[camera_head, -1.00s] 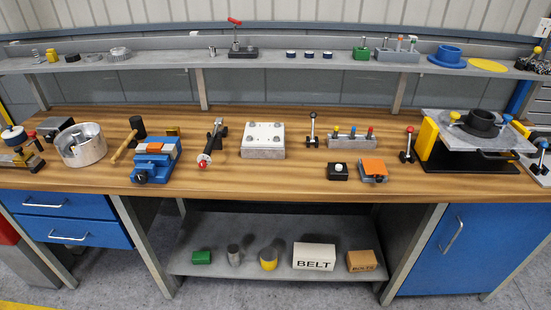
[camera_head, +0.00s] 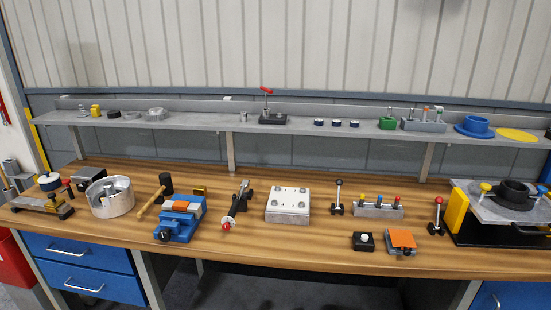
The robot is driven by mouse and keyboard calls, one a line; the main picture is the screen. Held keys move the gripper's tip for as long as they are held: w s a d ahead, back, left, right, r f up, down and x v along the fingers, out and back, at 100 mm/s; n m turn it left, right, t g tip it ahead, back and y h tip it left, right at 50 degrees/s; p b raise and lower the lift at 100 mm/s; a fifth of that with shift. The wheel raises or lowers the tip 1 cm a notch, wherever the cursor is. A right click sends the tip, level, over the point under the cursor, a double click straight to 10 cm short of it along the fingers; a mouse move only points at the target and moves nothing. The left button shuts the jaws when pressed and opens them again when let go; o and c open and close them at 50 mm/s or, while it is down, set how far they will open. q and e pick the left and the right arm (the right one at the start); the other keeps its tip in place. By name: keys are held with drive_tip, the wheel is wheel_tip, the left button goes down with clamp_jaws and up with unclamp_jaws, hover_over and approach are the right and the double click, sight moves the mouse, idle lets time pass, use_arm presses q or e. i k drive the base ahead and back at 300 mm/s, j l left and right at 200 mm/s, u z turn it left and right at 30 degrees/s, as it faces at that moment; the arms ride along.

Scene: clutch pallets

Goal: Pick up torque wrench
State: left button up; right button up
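What looks like the torque wrench (camera_head: 236,206) lies on the wooden workbench (camera_head: 330,246), left of centre. It is a dark, slim tool with a red and white round end toward the front edge and a black block or stand beside its far end. I cannot tell if it rests on that block or is only beside it. It sits between a blue vise (camera_head: 181,222) and a grey block with a white top (camera_head: 288,203). Neither of my grippers shows in the head view.
A mallet (camera_head: 155,198) and a silver drum (camera_head: 110,199) lie to the left. A rack with coloured knobs (camera_head: 378,209), a black box (camera_head: 364,241) and an orange-topped block (camera_head: 401,240) stand to the right. A grey shelf (camera_head: 200,123) runs behind. The front strip of bench is mostly clear.

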sight(245, 185)
drive_tip(key=i+l+u, duration=0.3)
drive_tip(key=i, duration=0.2)
drive_tip(key=i+l+u, duration=0.3)
drive_tip(key=i, duration=0.25)
